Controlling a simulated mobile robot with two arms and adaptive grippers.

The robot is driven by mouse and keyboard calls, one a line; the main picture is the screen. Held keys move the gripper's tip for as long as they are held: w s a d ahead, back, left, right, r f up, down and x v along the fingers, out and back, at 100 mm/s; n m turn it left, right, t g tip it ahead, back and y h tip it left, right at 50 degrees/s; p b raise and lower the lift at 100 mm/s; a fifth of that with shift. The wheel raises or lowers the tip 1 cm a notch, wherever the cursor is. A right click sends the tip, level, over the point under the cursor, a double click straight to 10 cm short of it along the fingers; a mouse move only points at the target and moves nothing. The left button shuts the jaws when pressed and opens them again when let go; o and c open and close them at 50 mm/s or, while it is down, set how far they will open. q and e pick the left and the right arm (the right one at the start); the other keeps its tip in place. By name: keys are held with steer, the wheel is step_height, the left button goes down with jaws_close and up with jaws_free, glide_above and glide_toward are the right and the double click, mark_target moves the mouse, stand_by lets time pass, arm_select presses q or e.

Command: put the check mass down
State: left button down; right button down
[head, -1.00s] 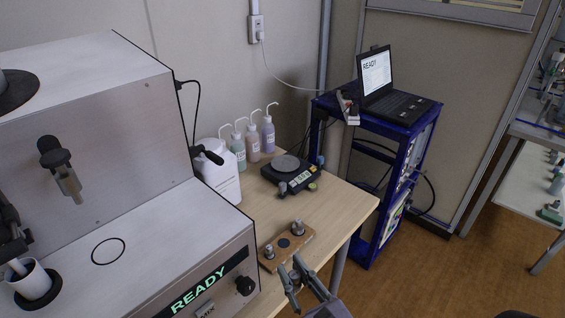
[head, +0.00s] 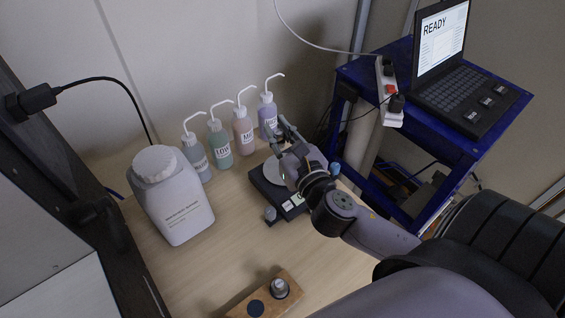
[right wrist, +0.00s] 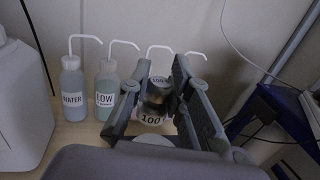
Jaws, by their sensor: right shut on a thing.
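The check mass (right wrist: 157,92), a small metal cylinder with a "100" mark, is between the fingers of my right gripper (right wrist: 160,84) in the right wrist view. In the head view my right gripper (head: 280,140) is shut and reaches over the black balance (head: 268,190) with its round grey pan (head: 275,172). The mass is hard to make out there, behind the fingers. The pan's pale edge shows below the gripper in the right wrist view (right wrist: 155,139). I cannot tell whether the mass touches the pan. My left gripper is not in view.
Several wash bottles (head: 220,145) stand close behind the balance. A white jug (head: 175,205) is at left. A wooden block (head: 285,302) at the front holds a metal mass (head: 279,288) beside a dark round spot. A laptop (head: 460,80) sits on the blue rack at right.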

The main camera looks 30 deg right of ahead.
steer(key=w+d+r+h, duration=0.1)
steer(key=w+d+r, duration=0.2)
steer(key=w+d, duration=0.2)
steer(key=shift+m, duration=0.3)
step_height(320, 180, down, 15)
steer(key=b, duration=0.5)
steer(key=shift+a, duration=0.15)
steer(key=shift+f+b, duration=0.45)
steer(key=shift+f, duration=0.2)
steer(key=shift+f+b, duration=0.8)
steer(key=shift+f, duration=0.95)
steer(key=shift+f, duration=0.2)
steer(key=c, duration=1.5)
jaws_free()
